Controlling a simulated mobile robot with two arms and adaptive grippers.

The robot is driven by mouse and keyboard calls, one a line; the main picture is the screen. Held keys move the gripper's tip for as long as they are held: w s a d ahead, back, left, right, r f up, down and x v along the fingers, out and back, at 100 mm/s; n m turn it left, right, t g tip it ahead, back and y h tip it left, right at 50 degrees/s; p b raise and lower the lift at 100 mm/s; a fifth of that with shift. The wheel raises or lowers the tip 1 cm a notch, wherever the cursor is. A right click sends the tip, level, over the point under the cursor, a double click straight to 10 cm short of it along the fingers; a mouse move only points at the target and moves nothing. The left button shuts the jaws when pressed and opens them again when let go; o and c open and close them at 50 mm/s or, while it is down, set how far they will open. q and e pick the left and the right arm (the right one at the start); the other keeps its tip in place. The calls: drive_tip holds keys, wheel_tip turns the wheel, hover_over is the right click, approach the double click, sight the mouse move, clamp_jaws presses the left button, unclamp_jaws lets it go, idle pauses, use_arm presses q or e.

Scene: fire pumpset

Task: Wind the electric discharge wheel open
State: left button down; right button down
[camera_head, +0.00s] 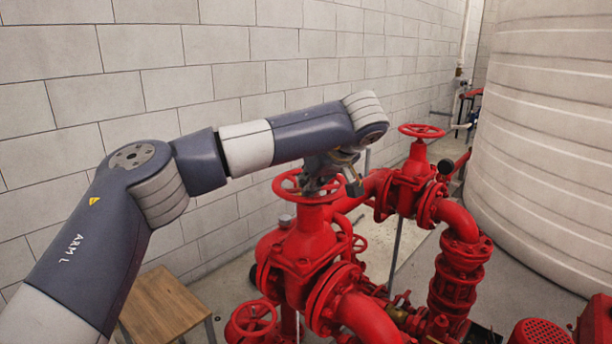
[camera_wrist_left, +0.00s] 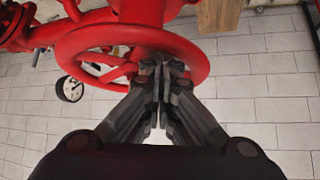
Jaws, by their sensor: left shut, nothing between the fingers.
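A red handwheel (camera_head: 287,193) tops the near red valve (camera_head: 303,243), and my left gripper (camera_head: 323,186) is at it from above and behind. In the left wrist view the red wheel (camera_wrist_left: 82,48) fills the upper middle. My left gripper's fingers (camera_wrist_left: 162,72) are together, with nothing between them, and their tips overlap the wheel's opening and rim. Whether they touch the rim or a spoke, I cannot tell. In the head view my arm and wrist partly hide the gripper. My right gripper is not in view. No label shows which wheel is the electric discharge one.
A second red handwheel (camera_head: 421,130) stands on a valve farther back right. A smaller red wheel (camera_head: 251,319) is low in front. A wooden stool (camera_head: 165,302) stands lower left. A block wall (camera_head: 60,105) runs behind; a large pale tank (camera_head: 550,150) is at right. A gauge (camera_wrist_left: 70,89) shows left in the wrist view.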

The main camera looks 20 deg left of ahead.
use_arm(q)
drive_tip(key=shift+w+d+r+n+g+y+p, duration=0.1)
drive_tip(key=shift+w+d+n+g+y+p, duration=0.1)
drive_tip(key=shift+d+n+g+p, duration=0.25)
drive_tip(key=shift+w+d+n+g+y+p, duration=0.15)
drive_tip(key=shift+d+n+y+p, duration=0.1)
drive_tip(key=shift+n+p, duration=0.25)
drive_tip(key=shift+d+n+g+p, duration=0.1)
drive_tip(key=shift+n+g+p, duration=0.35)
drive_tip(key=shift+n, duration=0.4)
drive_tip(key=shift+w+d+n+g+y+p, duration=0.1)
drive_tip(key=shift+d+n+g+y+p, duration=0.2)
drive_tip(key=shift+n+g, duration=0.4)
drive_tip(key=shift+w+d+n+g+y+p, duration=0.15)
drive_tip(key=shift+n+g+p, duration=0.3)
drive_tip(key=shift+n, duration=0.35)
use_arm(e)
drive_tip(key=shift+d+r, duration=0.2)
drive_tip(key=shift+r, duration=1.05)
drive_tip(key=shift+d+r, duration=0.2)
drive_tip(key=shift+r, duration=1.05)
use_arm(q)
drive_tip(key=shift+n, duration=0.3)
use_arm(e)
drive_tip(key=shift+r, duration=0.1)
use_arm(q)
drive_tip(key=shift+w, duration=0.1)
